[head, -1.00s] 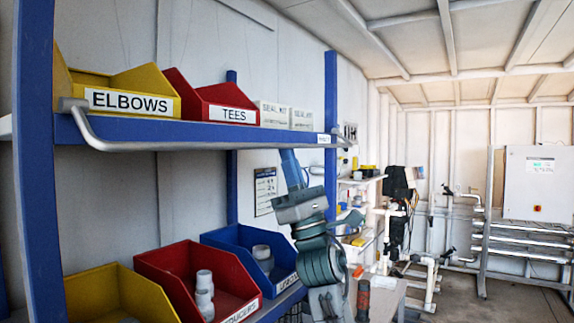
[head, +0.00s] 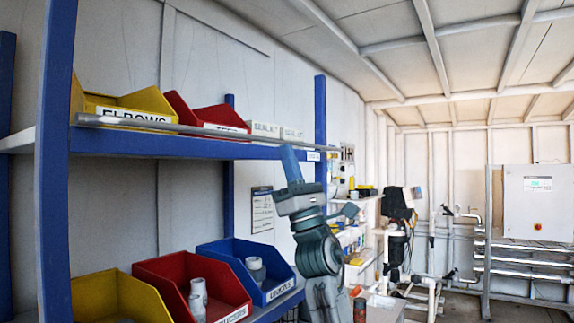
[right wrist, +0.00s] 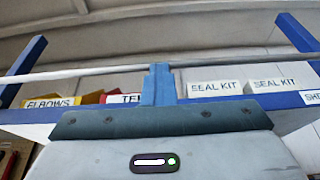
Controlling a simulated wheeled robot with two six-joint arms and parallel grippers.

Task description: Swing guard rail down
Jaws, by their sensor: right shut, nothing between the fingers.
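The guard rail (head: 205,131) is a thin grey bar running along the front of the upper blue shelf. It lies raised above the shelf's front edge, across the labels of the bins. It also crosses the right wrist view (right wrist: 80,73). My right gripper (head: 290,160) is shut and empty, its fingers pointing up at the shelf front near the rail's far end. In the right wrist view its blue fingertips (right wrist: 158,80) overlap the rail; I cannot tell whether they touch it. My left gripper is not in view.
The upper shelf (head: 180,146) holds a yellow ELBOWS bin (head: 140,103), a red bin (head: 205,112) and white SEAL KIT boxes (head: 290,133). Open bins stand on the lower shelf, including a blue one (head: 230,250). Blue posts (head: 320,110) bound the rack. Pipework stands farther right.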

